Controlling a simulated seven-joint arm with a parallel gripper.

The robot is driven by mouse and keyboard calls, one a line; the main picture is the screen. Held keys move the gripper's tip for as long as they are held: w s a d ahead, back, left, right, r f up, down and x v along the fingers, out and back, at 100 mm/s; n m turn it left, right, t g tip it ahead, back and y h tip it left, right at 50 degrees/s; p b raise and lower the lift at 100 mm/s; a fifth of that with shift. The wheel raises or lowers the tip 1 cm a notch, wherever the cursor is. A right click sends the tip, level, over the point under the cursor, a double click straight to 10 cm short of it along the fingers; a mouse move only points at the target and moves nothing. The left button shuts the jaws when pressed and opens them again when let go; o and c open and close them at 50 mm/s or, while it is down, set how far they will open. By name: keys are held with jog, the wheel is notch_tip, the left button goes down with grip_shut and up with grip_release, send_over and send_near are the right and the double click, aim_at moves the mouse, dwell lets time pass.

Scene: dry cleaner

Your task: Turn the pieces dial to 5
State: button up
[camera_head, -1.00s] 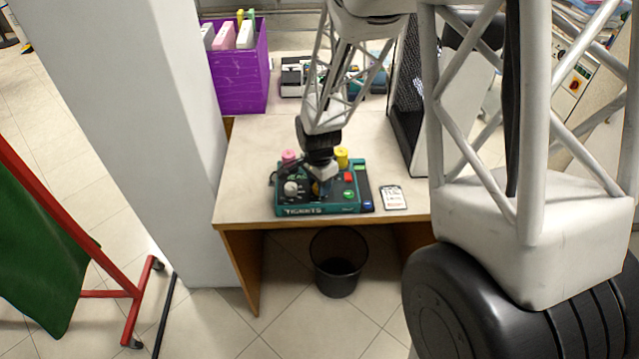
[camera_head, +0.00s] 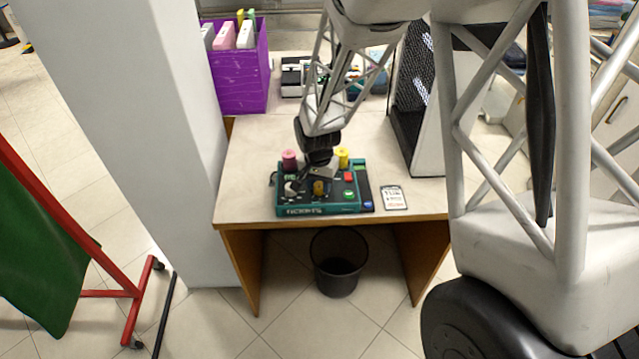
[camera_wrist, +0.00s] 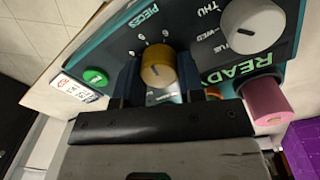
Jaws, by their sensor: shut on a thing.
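The pieces dial (camera_wrist: 158,68) is a brass-yellow knob on a teal and dark panel, under the word PIECES. It also shows in the head view (camera_head: 319,188), at the front middle of the teal ticket machine (camera_head: 300,210). My gripper (camera_wrist: 158,78) has one finger on each side of the dial and is shut on it. In the head view my gripper (camera_head: 318,174) reaches down to the machine from behind. Small numerals curve around the dial's far side. I cannot tell which one it points to.
A white weekday dial (camera_wrist: 252,27), a green button (camera_wrist: 95,78) and a pink spool (camera_wrist: 265,100) are near the dial. A yellow spool (camera_head: 342,157) stands behind the machine. A card (camera_head: 394,197) lies to its right. A purple box (camera_head: 240,75) is at the back left.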

aim_at(319, 184)
jog(key=shift+n, duration=1.2)
jog(key=o, duration=0.9)
jog(key=shift+o, duration=0.2)
jog(key=shift+r, duration=0.1)
jog(key=shift+a+r, duration=0.15)
jog(key=shift+r, duration=3.7)
